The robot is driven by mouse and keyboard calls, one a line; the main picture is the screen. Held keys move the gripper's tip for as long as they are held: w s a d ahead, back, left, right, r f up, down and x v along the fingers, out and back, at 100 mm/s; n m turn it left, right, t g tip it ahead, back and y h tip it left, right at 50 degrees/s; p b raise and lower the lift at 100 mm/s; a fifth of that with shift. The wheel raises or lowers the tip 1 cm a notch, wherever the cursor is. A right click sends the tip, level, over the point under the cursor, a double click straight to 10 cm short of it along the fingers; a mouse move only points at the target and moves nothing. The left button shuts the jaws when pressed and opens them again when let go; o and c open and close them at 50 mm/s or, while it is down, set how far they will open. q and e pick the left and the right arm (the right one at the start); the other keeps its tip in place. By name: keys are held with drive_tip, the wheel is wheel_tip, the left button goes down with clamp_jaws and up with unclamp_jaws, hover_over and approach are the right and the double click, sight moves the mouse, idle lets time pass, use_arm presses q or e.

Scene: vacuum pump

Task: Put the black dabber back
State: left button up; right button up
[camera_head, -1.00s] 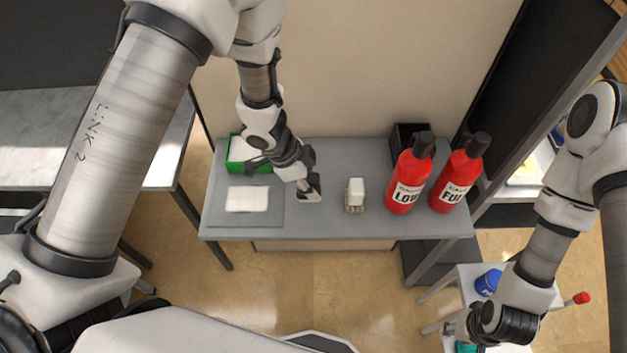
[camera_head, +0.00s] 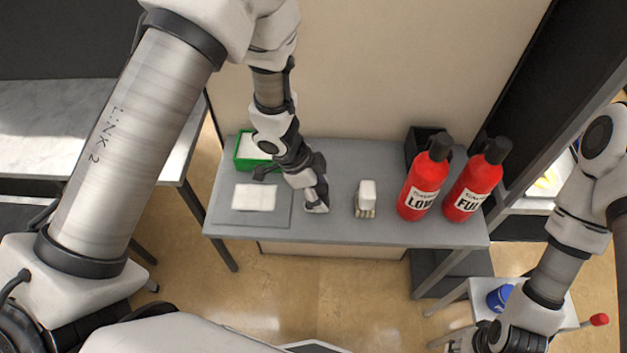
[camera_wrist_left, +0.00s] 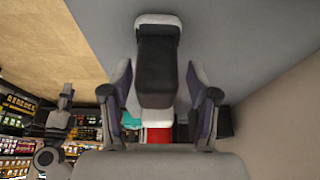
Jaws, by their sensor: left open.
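In the left wrist view, a black block with a pale end, apparently the black dabber (camera_wrist_left: 157,72), lies between the two spread fingers of my left gripper (camera_wrist_left: 160,95), with gaps on both sides. In the head view my left gripper (camera_head: 316,203) is low over the grey table, right of the grey mat; it hides most of the dabber there. The left gripper is open. My right gripper (camera_head: 497,338) is at the lower right edge, partly cut off; its fingers cannot be made out.
A white block (camera_head: 366,195) stands right of my left gripper. Red bottles marked LOW (camera_head: 424,180) and FUL (camera_head: 473,182) stand further right. A green box (camera_head: 250,163) and white cloth (camera_head: 254,197) are at left. The grey table's (camera_head: 345,230) front strip is clear.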

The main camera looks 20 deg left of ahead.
use_arm(q)
drive_tip(key=p+v, duration=0.3)
drive_tip(key=v, duration=0.8)
drive_tip(key=shift+a+r, duration=0.25)
drive_tip(key=shift+r, duration=0.1)
